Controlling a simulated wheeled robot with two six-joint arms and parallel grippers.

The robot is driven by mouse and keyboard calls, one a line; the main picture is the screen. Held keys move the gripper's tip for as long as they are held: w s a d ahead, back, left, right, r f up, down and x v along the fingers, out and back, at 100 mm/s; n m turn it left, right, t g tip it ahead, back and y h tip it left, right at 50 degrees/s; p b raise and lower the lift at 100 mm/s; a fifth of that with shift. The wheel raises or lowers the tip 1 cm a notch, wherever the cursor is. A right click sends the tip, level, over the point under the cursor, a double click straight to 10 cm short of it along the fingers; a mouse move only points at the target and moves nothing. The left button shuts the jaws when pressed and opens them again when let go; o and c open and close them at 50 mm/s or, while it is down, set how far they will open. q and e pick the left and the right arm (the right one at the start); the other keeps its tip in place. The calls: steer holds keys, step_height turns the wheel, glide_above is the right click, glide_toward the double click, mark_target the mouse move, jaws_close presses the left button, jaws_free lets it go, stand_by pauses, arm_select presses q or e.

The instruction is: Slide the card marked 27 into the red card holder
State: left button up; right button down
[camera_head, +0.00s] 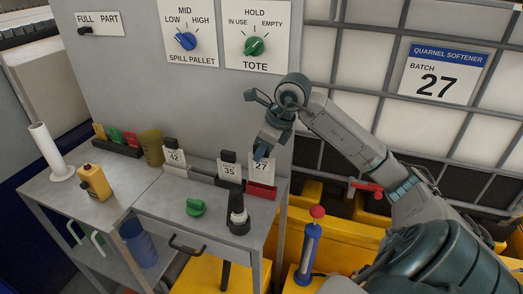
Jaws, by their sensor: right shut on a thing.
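The card marked 27 (262,168) is white and stands upright at the right end of the grey worktop. The red card holder (262,190) is directly under it, and the card's lower edge meets the holder; I cannot tell how deep it sits. My right gripper (262,152) reaches down from above and is shut on the card's top edge. My left gripper is not in view. Cards marked 42 (174,158) and 35 (229,171) stand to the left in dark holders.
A green knob (195,207) and a black device (238,216) are on the worktop in front of the holders. A yellow bottle (95,182) and white tube (50,152) stand at left. A blue cylinder with a red ball (312,245) stands right of the table.

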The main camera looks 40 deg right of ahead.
steer(key=shift+b, duration=0.35)
stand_by(0.7)
steer(key=b, duration=0.4)
glide_above(262, 183)
steer(key=shift+w+d+f, duration=0.1)
steer(key=shift+f, duration=1.1)
steer(key=shift+w+f, duration=0.1)
steer(key=shift+f, duration=1.05)
steer(key=c, duration=1.3)
jaws_free()
steer(key=shift+s+d+r, duration=0.1)
steer(key=shift+r, duration=0.3)
steer(key=b+v, duration=0.2)
steer(key=v, duration=0.8)
